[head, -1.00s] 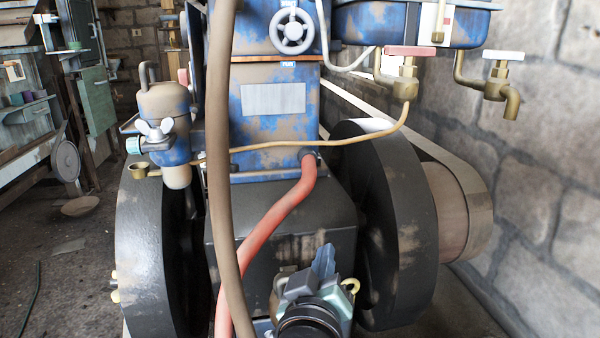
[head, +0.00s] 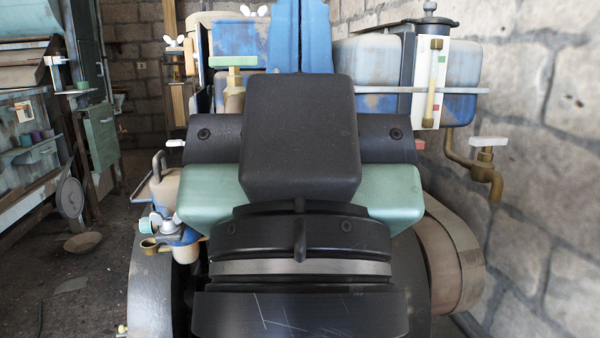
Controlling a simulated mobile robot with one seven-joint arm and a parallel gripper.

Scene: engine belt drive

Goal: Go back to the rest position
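My gripper (head: 300,35) is raised large and close before the head camera, pointing upward. Its two blue fingers stand side by side with only a thin seam between them, so it looks shut, with nothing seen in it. The tips reach the top edge of the picture. Its black and green body hides the middle of the engine. Of the engine, the blue tank (head: 365,55), part of the left flywheel (head: 150,290) and the pulley on the right (head: 432,250) show around my gripper.
A brass tap (head: 480,170) sticks out at the right, near the stone wall (head: 540,240). A glass gauge (head: 431,85) stands at the tank. A small filter unit (head: 170,215) is on the left. Open floor (head: 85,290) and a green cabinet (head: 100,140) lie farther left.

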